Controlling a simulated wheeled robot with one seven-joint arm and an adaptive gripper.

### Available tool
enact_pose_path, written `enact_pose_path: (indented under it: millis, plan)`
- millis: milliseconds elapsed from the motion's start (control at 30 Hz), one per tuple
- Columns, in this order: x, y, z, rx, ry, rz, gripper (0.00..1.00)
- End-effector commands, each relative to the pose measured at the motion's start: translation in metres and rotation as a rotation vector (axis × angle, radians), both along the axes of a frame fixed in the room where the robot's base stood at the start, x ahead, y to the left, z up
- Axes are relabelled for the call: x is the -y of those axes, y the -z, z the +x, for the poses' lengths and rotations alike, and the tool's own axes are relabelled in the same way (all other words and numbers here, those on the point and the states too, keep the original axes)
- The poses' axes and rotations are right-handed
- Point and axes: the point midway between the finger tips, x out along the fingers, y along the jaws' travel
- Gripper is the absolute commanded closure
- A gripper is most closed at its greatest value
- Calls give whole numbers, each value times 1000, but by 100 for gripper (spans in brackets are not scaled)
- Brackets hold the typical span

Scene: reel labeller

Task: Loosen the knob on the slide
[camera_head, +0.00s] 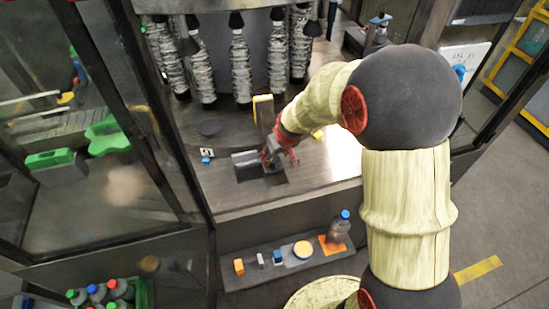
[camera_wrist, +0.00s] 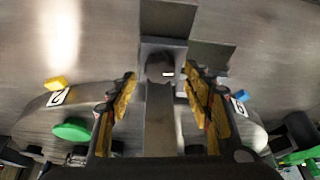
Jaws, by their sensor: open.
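The slide (camera_head: 246,158) is a grey block assembly on the machine's metal table in the head view. In the wrist view a dark round knob (camera_wrist: 158,66) with a small white mark sits on the slide's grey block (camera_wrist: 160,120). My gripper (camera_wrist: 160,77) is open, with one yellow-padded finger to the left and one to the right of the knob. Gaps show between fingers and knob; I cannot tell how far the tips reach down. In the head view my gripper (camera_head: 272,155) is at the slide's right end and hides the knob.
A grey post (camera_head: 263,115) with a yellow top stands just behind the slide. Wrapped columns (camera_head: 240,65) hang behind it. A small blue-and-white piece (camera_head: 206,155) lies left. A front shelf (camera_head: 235,278) bears small blocks, a disc and a bottle (camera_head: 340,227).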

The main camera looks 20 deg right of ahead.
Motion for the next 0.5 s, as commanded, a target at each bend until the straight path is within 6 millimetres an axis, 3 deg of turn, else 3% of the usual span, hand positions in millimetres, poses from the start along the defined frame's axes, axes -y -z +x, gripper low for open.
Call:
enact_pose_path:
  millis: [200,500]
  plan:
    - [-1,18,7,-1,1,0,49]
    - [-2,20,8,-1,1,0,49]
